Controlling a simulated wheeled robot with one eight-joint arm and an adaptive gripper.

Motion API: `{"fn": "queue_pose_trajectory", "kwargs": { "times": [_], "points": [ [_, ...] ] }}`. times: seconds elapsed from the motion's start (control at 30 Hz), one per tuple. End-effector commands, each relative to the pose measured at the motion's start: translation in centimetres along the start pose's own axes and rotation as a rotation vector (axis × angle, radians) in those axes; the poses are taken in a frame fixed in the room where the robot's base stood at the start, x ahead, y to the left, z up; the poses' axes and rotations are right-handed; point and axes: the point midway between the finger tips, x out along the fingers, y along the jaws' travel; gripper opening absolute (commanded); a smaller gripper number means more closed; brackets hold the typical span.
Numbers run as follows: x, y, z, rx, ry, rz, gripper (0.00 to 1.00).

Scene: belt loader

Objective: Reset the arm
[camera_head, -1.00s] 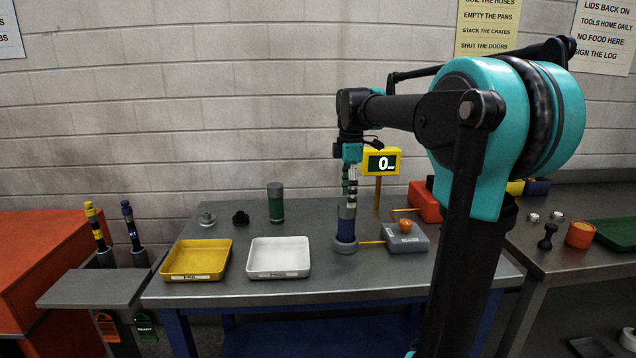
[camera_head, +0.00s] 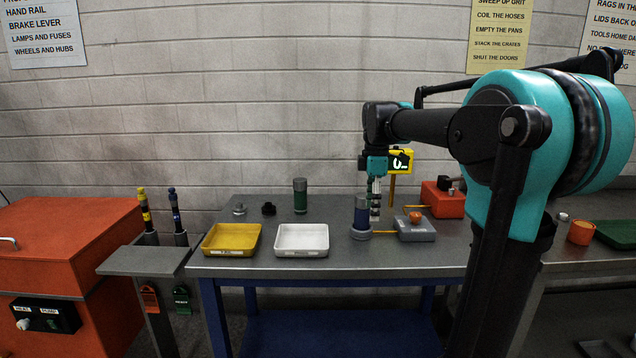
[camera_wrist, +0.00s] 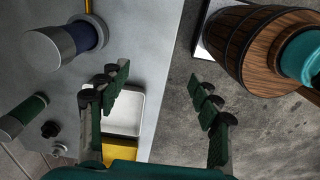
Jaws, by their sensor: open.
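My gripper (camera_head: 375,199) hangs from the arm over the grey table (camera_head: 330,258), fingers pointing down. In the wrist view its two dark green padded fingers (camera_wrist: 162,92) are spread apart, with nothing between them. In the head view the fingers overlap the right edge of a blue cylinder with a grey top (camera_head: 361,213), which stands on a round base. In the wrist view this cylinder (camera_wrist: 70,42) is left of the fingers and apart from them.
A yellow tray (camera_head: 231,251) and a white tray (camera_head: 302,252) lie at the table front. A green cylinder (camera_head: 300,198) stands behind them. A grey box with an orange knob (camera_head: 415,232) and a yellow display (camera_head: 401,160) are at the right. An orange cabinet (camera_head: 70,235) is at far left.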

Motion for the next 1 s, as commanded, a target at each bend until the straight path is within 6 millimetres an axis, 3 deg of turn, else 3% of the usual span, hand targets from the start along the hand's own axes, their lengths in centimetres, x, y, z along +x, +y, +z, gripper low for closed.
{"fn": "queue_pose_trajectory", "kwargs": {
  "times": [0.27,0.57,0.67,0.8,1.0],
  "points": [
    [3.0,-1.6,0.7,0.167,0.008,0.039,0.64],
    [8.8,-5.4,1.9,0.492,0.040,0.111,0.64],
    [11.8,-7.7,2.5,0.659,0.066,0.146,0.64],
    [17.3,-12.6,3.5,0.973,0.129,0.204,0.64],
    [23.2,-18.9,4.5,1.344,0.233,0.258,0.64]
  ]
}}
